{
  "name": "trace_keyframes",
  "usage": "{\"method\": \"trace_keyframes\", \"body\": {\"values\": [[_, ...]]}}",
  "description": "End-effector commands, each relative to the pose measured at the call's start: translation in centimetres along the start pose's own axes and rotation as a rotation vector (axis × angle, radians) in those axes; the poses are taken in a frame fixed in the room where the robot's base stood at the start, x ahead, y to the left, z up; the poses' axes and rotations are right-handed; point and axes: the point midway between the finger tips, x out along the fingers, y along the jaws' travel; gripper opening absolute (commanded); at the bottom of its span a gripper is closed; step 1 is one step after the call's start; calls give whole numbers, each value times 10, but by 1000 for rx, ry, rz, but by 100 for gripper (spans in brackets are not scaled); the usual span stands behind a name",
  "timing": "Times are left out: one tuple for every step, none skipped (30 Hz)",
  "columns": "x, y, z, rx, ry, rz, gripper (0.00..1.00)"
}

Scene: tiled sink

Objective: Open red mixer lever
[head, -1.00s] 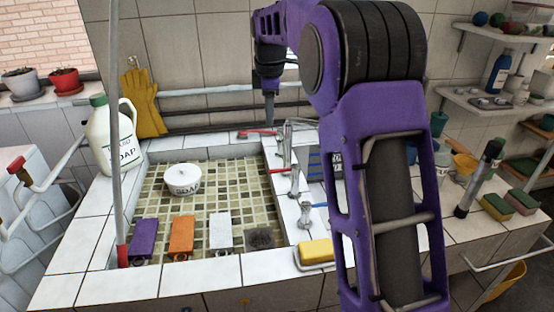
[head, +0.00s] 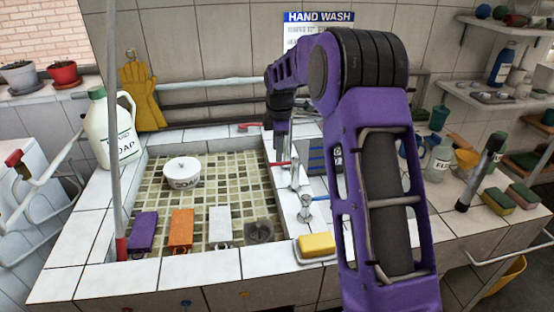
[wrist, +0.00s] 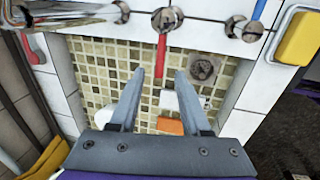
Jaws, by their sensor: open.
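A red mixer lever (head: 278,164) sticks out left from a metal mixer on the sink's right edge. In the wrist view this red lever (wrist: 161,55) points down toward my gripper (wrist: 160,73), its free end appearing between the two fingertips. The fingers are apart and hold nothing; I cannot tell whether either touches the lever. In the head view my gripper (head: 281,151) is just above and behind the lever, partly hiding the mixers. A second red lever (head: 250,125) lies farther back, also showing at the left of the wrist view (wrist: 30,50).
The tiled basin (head: 215,190) holds a white soap bowl (head: 182,171) and purple, orange and white blocks. A soap jug (head: 112,130) stands at left.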

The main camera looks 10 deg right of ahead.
Motion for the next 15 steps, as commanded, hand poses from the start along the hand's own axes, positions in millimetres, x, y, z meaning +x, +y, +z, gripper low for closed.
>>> {"method": "trace_keyframes", "body": {"values": [[11, -1, 0, 0, 0, -4, 47], [16, -1, 0, 0, 0, -3, 47], [22, -1, 0, 0, 0, -3, 47], [26, -1, 0, 0, 0, -3, 47], [29, -1, 0, 0, 0, -2, 47], [33, 0, 0, 0, 0, -1, 47], [36, 0, 0, 0, 0, -1, 47], [38, 0, 0, 0, 0, -1, 47], [40, 0, 0, 0, 0, -1, 47], [41, 0, 0, 0, 0, -1, 47], [42, 0, 0, 0, 0, -1, 47], [43, 0, 0, 0, 0, 0, 47], [43, 0, 0, 0, 0, 0, 47], [43, 0, 0, 0, 0, 0, 47], [43, 0, 0, 0, 0, 0, 47]]}}
